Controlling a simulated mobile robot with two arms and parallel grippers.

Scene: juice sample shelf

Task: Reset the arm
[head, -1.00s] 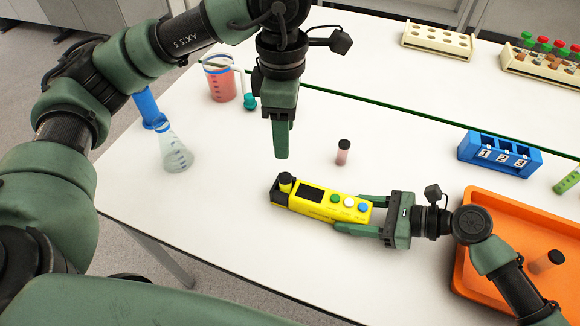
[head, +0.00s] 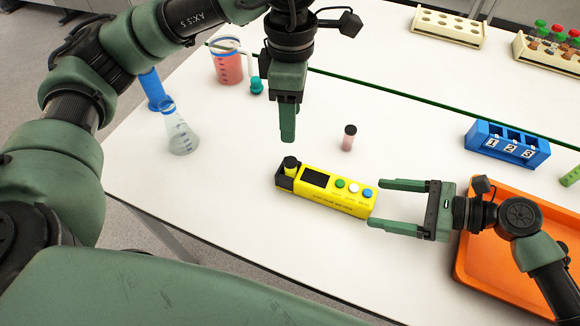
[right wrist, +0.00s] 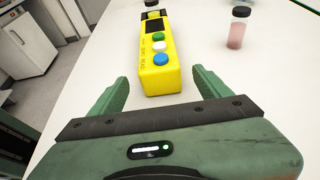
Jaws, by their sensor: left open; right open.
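My right gripper (head: 398,204) is open, low over the table at the right end of a yellow device (head: 326,191) with a dark screen and green, white and blue buttons. In the right wrist view the device (right wrist: 161,70) lies ahead, between and just beyond the open fingers (right wrist: 160,92). A black-capped vial seems to sit in the device's black far end. My left gripper (head: 288,132) points down above the table behind the device, holding nothing visible; its fingers overlap in this view.
A capped pink vial (head: 348,140) stands behind the device. A flask (head: 180,138) and red beaker (head: 228,68) stand left. An orange tray (head: 468,262) lies under my right arm. A blue numbered rack (head: 505,148) and cream racks (head: 447,27) are at right and back.

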